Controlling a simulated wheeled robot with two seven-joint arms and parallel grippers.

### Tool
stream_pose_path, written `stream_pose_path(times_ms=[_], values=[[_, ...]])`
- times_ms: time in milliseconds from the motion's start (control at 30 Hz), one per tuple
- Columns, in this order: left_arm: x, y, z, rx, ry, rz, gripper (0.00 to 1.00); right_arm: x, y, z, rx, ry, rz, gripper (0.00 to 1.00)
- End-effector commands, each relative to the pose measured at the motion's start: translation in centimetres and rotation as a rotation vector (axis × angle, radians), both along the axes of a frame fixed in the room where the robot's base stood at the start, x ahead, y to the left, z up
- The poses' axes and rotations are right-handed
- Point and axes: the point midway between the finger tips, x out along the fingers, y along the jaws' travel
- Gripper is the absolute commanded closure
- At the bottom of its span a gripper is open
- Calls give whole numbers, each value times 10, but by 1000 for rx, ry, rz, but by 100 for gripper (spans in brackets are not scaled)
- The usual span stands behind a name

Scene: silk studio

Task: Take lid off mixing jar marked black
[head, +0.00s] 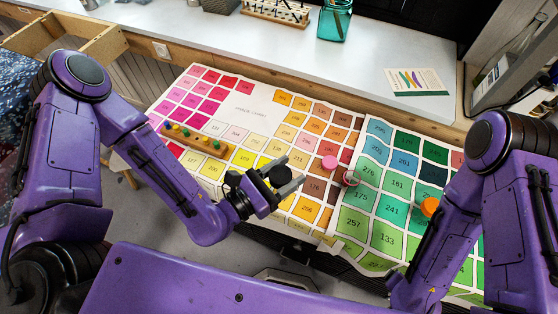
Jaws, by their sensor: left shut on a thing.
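My left gripper (291,175) reaches in from the left over the colour chart. Its two grey fingers are closed on either side of a round black lid (279,175). The gripper and lid hide what is directly beneath, so I cannot tell whether a jar body is under the lid. A small clear jar (351,178) with a reddish rim stands to the right of the gripper. My right gripper is not visible; only its purple arm shows at the right.
A pink round piece (330,162) and an orange one (430,207) sit on the colour chart (250,110). A wooden rack with coloured pegs (195,139) lies at the left.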

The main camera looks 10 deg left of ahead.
Motion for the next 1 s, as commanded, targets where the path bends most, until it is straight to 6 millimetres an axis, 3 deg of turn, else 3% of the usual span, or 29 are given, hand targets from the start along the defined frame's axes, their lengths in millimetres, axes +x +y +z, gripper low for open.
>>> stream_pose_path(times_ms=[67, 167, 400, 567, 700, 767, 1000], values=[[-5, 5, 1, -2, 1, 34, 100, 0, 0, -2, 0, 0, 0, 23], [5, 10, -5, 5, -21, 63, 100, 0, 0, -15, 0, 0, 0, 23], [48, 19, -31, 9, -30, 67, 100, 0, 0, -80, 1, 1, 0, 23], [66, 21, -36, 9, -27, 66, 100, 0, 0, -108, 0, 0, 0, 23], [91, 26, -47, 11, -27, 67, 100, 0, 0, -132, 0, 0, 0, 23], [98, 27, -50, 11, -18, 67, 100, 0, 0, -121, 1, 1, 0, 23], [127, 33, -84, 10, -19, 66, 100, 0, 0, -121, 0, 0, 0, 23]])
